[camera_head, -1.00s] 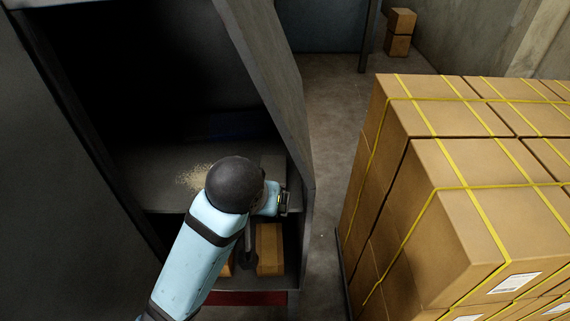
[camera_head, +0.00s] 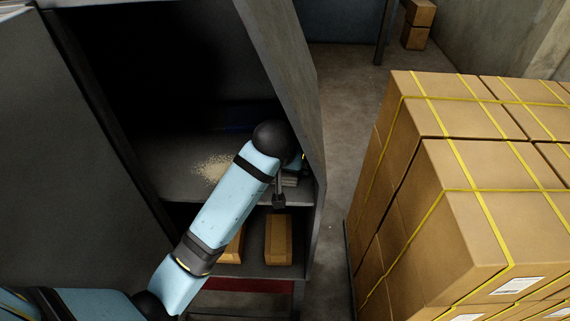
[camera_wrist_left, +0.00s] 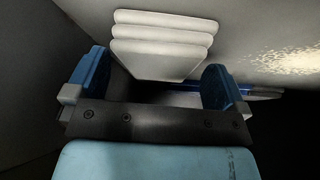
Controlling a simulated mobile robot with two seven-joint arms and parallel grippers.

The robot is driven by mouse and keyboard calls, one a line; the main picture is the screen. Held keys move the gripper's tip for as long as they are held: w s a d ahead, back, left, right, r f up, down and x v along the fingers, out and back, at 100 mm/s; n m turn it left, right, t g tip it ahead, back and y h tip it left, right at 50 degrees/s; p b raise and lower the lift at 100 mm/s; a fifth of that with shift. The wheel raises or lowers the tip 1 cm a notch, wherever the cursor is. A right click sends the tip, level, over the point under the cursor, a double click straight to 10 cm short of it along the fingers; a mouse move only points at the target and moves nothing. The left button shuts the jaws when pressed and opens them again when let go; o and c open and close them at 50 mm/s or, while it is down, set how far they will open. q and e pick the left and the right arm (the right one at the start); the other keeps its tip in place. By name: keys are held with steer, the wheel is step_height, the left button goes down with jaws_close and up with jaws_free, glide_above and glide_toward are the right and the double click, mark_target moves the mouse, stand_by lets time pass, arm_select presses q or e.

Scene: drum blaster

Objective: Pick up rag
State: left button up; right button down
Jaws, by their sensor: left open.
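The rag (camera_wrist_left: 165,45) looks like a folded, pale grey-white stack of several layers in the left wrist view. In the head view, a small grey layered stack (camera_head: 290,181) at the right side of the cabinet shelf, partly behind my arm, appears to be the same rag. My left gripper (camera_wrist_left: 156,82) is open, with its blue fingers apart on either side of the rag's near end. I cannot tell whether they touch it. In the head view my left arm reaches into the cabinet and mostly hides its gripper. My right gripper is not in view.
Pale grains (camera_head: 211,168) lie spilled on the cabinet shelf (camera_head: 170,188). The cabinet's right wall (camera_head: 290,70) stands close beside my arm. Brown blocks (camera_head: 278,240) sit on the lower shelf. Strapped cartons (camera_head: 460,210) stand at right across a narrow floor gap.

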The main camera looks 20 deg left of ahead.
arm_select(q)
steer(key=shift+w+f, duration=0.15)
steer(key=shift+f, duration=0.15)
steer(key=c, duration=0.9)
steer(key=shift+r, duration=0.1)
steer(key=shift+r, duration=0.5)
step_height(320, 180, up, 2)
steer(key=shift+r+b, duration=0.15)
steer(key=shift+b, duration=0.45)
steer(key=s+d+b, duration=0.1)
steer(key=s+b, duration=0.1)
steer(key=s, duration=1.6)
steer(key=shift+d+b, duration=0.25)
steer(key=shift+b, duration=0.05)
